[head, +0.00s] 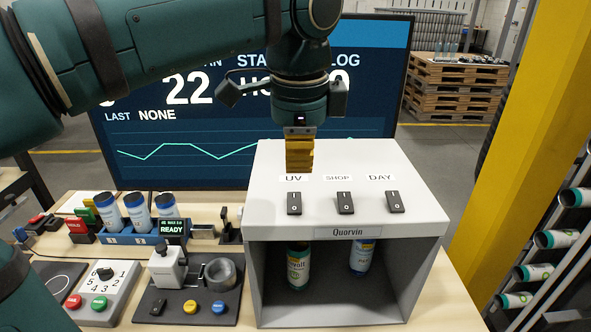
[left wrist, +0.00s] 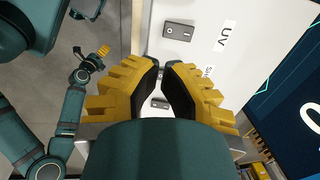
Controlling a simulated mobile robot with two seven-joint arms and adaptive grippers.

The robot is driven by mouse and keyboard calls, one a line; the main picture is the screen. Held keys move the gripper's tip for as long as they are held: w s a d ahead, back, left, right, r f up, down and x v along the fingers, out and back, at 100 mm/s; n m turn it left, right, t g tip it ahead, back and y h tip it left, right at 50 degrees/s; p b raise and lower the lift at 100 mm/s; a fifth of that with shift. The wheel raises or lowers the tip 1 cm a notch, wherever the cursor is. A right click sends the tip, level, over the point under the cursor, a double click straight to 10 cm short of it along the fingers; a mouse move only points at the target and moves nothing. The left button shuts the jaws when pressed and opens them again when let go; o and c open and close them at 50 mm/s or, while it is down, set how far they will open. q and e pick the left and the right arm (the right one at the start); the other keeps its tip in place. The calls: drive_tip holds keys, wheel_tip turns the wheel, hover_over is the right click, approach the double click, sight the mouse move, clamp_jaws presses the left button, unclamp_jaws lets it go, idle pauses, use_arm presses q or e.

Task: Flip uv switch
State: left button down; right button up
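The grey box (head: 345,190) has a sloped top with three black rocker switches. The UV switch (head: 294,203) is the leftmost, below its UV label (head: 293,178). In the left wrist view the UV switch (left wrist: 180,31) lies beyond my fingertips. My left gripper (head: 299,168) points down over the top, just above the UV label in the picture; its gap to the surface is hard to judge. Its yellow fingers (left wrist: 161,67) nearly meet at the tips, with nothing held. My right gripper (left wrist: 103,50) shows small in the left wrist view; its state is unclear.
The SHOP switch (head: 345,203) and DAY switch (head: 394,202) stand right of UV. Cans (head: 298,266) stand inside the box. A large screen (head: 180,110) stands behind. A control panel (head: 190,300) and a can rack (head: 128,238) are left. A yellow post (head: 510,130) is right.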

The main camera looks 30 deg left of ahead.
use_arm(q)
drive_tip(key=r, duration=0.2)
drive_tip(key=s+r, duration=0.1)
drive_tip(key=r, duration=0.1)
drive_tip(key=shift+d+p, duration=0.2)
drive_tip(key=shift+p, duration=0.15)
